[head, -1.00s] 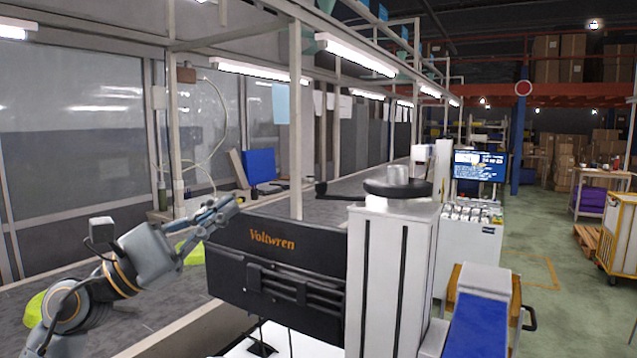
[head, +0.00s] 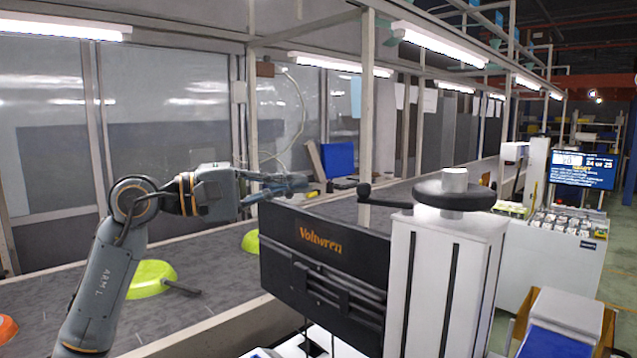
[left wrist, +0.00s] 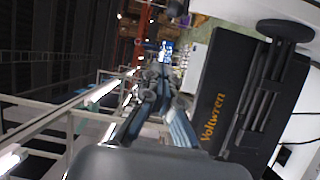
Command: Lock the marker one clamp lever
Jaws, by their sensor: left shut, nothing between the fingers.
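The marker is a black box labelled Voltwren (head: 322,262) beside a white column (head: 440,270). A black round handwheel (head: 455,195) tops the column. A black lever (head: 385,200) with a ball at its left end sticks out left above the box; I take it for the clamp lever. My left gripper (head: 300,184) is shut and empty, nearly level, above the box's left top corner and left of the lever ball, apparently apart from it. In the left wrist view, its fingers (left wrist: 163,85) show beside the box (left wrist: 240,95). My right gripper is out of view.
The grey conveyor (head: 215,285) runs behind the box, with green pans (head: 152,279) and an orange one (head: 7,328) on it. A frame post (head: 367,100) rises behind the lever. A screen (head: 583,169) and a white cabinet (head: 545,262) stand at right.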

